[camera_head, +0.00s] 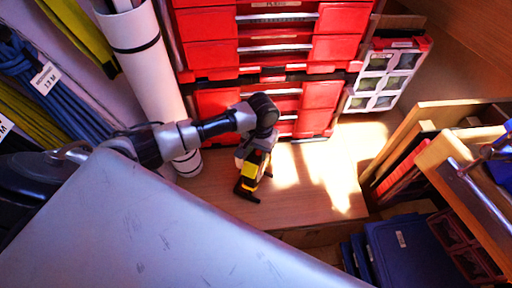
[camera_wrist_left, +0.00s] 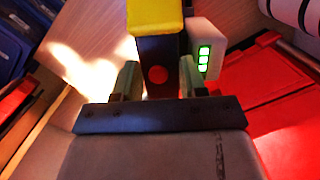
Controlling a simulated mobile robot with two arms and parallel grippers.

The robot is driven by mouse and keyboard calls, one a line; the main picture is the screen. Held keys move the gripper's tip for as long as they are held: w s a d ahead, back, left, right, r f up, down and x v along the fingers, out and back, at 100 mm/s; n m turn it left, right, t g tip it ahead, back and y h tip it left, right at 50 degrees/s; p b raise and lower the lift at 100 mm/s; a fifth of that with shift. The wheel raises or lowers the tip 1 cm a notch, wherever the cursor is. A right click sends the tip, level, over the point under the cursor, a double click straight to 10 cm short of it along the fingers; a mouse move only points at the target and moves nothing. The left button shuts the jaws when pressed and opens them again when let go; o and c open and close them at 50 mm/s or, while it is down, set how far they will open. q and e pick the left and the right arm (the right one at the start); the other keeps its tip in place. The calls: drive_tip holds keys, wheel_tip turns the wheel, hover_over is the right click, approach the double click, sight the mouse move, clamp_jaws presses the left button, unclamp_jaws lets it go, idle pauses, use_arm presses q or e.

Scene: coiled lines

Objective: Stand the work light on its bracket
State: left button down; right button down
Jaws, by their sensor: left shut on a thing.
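The work light (camera_head: 250,171) is yellow and black, with black bars at its lower end, over the wooden surface in the head view. My left gripper (camera_head: 254,150) comes down on it from above and is shut on it. In the left wrist view, the light's black body (camera_wrist_left: 157,72) with a red dot and a yellow end sits between the two fingers. A pale block with green lit bars (camera_wrist_left: 205,58) is beside it. The dark bars at the light's lower end may be its bracket; I cannot tell if they touch the surface. My right gripper is not in view.
Red drawers (camera_head: 275,45) stand behind the light, with a white roll (camera_head: 150,75) to the left and a small-parts case (camera_head: 387,75) to the right. The sunlit wooden surface (camera_head: 318,185) is clear right of the light. Blue cases (camera_head: 405,250) lie lower right.

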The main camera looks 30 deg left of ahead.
use_arm(q)
drive_tip(key=c, duration=0.7)
unclamp_jaws()
drive_tip(key=shift+o, duration=0.5)
drive_tip(key=shift+r, duration=0.35)
wheel_tip(320, 180, up, 12)
drive_tip(key=w, duration=0.1)
drive_tip(key=shift+w+f, duration=0.15)
drive_tip(key=shift+f, duration=0.1)
